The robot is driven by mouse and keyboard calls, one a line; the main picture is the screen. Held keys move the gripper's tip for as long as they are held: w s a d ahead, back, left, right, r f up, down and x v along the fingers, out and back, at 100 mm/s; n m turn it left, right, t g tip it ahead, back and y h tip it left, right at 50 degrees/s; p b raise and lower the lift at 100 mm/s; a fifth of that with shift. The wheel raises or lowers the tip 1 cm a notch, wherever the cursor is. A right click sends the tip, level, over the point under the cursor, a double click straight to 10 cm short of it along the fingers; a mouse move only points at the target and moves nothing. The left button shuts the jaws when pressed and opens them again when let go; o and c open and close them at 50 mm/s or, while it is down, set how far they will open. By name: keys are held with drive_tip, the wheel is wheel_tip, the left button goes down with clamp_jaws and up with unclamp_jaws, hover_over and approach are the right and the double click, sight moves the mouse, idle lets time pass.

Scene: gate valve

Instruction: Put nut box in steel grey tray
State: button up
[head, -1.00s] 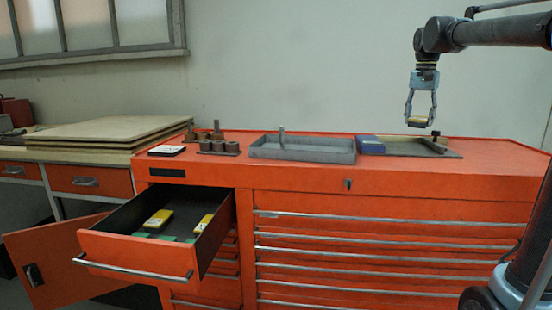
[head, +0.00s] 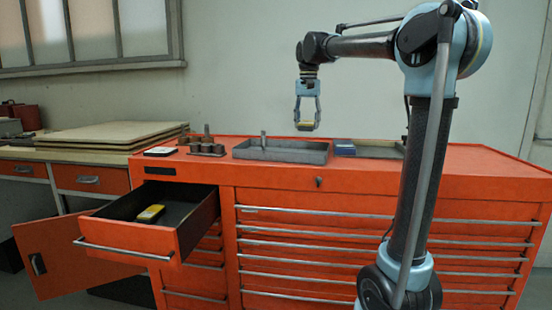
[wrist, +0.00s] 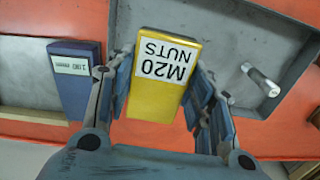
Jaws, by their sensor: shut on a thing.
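My gripper (head: 306,126) is shut on the nut box (wrist: 160,75), a yellow box with a white "M20 NUTS" label. In the wrist view a finger stands at each side of it. In the head view the box shows only as a small yellow patch between the fingertips, held in the air above the bench top. The steel grey tray (head: 280,156) lies below, with the gripper above its right part. In the wrist view the tray (wrist: 225,60) shows behind and right of the box, which overlaps its edge. A metal pin (wrist: 262,80) stands in the tray.
A blue box (wrist: 75,85) lies beside the tray; it also shows in the head view (head: 345,148). A second shallow tray (head: 378,153) is at right, partly behind my arm. Metal parts (head: 207,148) stand left. An open drawer (head: 125,240) holds another yellow box (head: 150,214).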

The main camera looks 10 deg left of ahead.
drive_tip(key=shift+s+a, duration=0.1)
drive_tip(key=shift+a, duration=0.1)
drive_tip(key=shift+f, duration=5)
drive_tip(key=o, duration=1.4)
drive_tip(key=shift+f, duration=0.1)
wheel_tip(320, 180, up, 12)
drive_tip(key=shift+r, duration=0.1)
